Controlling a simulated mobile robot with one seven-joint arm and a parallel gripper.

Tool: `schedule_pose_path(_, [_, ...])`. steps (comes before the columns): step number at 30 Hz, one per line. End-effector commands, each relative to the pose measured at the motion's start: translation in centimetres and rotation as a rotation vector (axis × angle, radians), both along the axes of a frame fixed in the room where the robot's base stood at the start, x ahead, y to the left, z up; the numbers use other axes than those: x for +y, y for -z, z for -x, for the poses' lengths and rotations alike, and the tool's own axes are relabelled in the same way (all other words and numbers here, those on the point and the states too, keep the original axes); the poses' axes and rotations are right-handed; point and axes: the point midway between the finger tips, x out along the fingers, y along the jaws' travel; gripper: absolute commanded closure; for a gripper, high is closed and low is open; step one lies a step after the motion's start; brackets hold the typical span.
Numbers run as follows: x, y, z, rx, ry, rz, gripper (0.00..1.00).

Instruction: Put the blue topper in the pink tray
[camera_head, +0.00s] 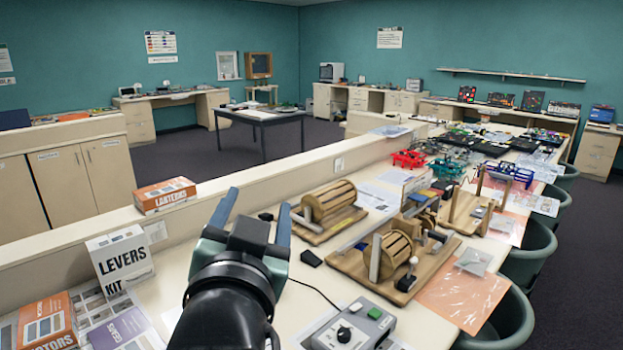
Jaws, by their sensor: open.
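My gripper (252,217) is in the lower middle, seen from behind, with its two blue-grey fingers apart and nothing visible between them. It is over the near end of the long cream table (185,255). I cannot pick out a blue topper for certain; a small blue item (443,186) lies among the models further along the table, too small to identify. No clear pink tray shows. A flat pinkish-orange sheet (440,300) lies at the table's right edge, and I cannot tell whether it has a rim. My arm hides part of the near table.
Wooden drum models (328,199) and (397,252) stand right of my gripper. A grey control box (352,328) with a cable is in front. A Levers Kit box (120,262) and an orange lanterns box (165,195) stand left. Green chairs (530,250) line the right edge.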

Motion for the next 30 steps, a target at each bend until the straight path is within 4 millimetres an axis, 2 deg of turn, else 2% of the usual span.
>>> schedule_pose_path(1, [-1.6,-4.1,1.3,-0.133,0.013,0.039,0.32])
schedule_pose_path(3, [-3.2,-8.9,3.7,-0.306,0.031,0.102,0.32])
schedule_pose_path(6, [-5.0,-14.4,7.6,-0.515,0.074,0.184,0.32])
schedule_pose_path(10, [-6.2,-18.6,11.9,-0.698,0.128,0.264,0.32])
schedule_pose_path(12, [-6.6,-19.8,13.4,-0.754,0.146,0.287,0.32])
schedule_pose_path(15, [-6.7,-20.5,14.3,-0.79,0.16,0.303,0.32])
schedule_pose_path(30, [-6.7,-20.5,14.3,-0.79,0.16,0.303,0.32])
